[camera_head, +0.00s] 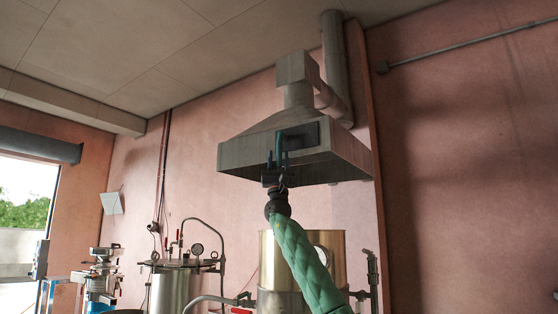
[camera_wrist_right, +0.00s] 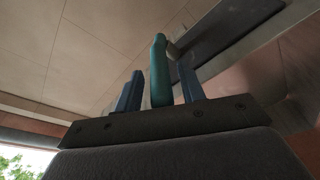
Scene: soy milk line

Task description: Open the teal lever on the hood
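The hood (camera_head: 240,154) is a grey metal canopy high on the pink wall in the head view. The teal lever (camera_head: 279,143) stands upright in front of a dark panel (camera_head: 304,133) on the hood's front. My right gripper (camera_head: 277,161) is raised to it at the end of my green-sleeved arm. In the right wrist view the teal lever (camera_wrist_right: 159,72) stands between the two blue-grey fingers, with a visible gap on its left and a narrower one on its right. The fingers look open around it, not clamped. My left gripper is not in view.
Below the hood stand a brass-coloured vessel (camera_head: 328,245) and a steel tank (camera_head: 174,288) with a gauge and pipes. A duct (camera_head: 337,65) rises from the hood to the ceiling. A doorway (camera_head: 25,200) opens at the far left. The air left of the hood is clear.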

